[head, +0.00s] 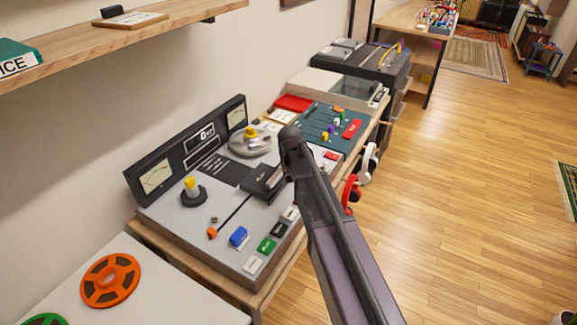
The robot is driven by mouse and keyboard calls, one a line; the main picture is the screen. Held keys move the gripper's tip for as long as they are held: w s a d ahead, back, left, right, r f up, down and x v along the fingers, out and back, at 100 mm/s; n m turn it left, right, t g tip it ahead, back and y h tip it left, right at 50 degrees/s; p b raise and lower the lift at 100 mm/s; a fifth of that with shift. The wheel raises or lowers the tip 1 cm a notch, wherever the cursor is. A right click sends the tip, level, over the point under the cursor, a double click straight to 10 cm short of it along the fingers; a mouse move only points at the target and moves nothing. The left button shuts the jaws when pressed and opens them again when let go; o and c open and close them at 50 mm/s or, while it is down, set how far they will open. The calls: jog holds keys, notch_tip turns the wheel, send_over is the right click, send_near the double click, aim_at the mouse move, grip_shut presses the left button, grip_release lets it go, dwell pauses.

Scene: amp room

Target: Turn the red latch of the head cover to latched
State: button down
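A grey tape deck (165,222) with an upright black meter panel (193,146) stands on a wooden bench. A dark block that looks like the head cover (259,184) sits near the deck's middle, to the left of my arm. I cannot make out a red latch on it; my arm hides its right side. My arm reaches in from the lower right and its end bends down by the cover. My gripper is mostly hidden there. I cannot tell whether it touches anything or whether its fingers are open.
The deck carries a yellow-topped post (192,189), a silver reel (251,141), an orange knob (212,233), a blue block (239,237) and coloured buttons (266,246). A teal mixer (318,122) stands behind. Headphones (351,193) hang at the bench edge.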

jog(key=m+h, duration=0.1)
jog(key=m, duration=0.3)
jog(key=shift+w+a+h, duration=0.1)
jog(key=shift+a+h, duration=0.25)
jog(key=shift+h, duration=0.05)
jog(key=shift+a+m+g+h, duration=0.1)
jog(key=shift+m+g+h, duration=0.3)
jog(key=shift+m, duration=1)
jog(key=c, duration=0.5)
grip_release()
jog(key=shift+n, duration=0.3)
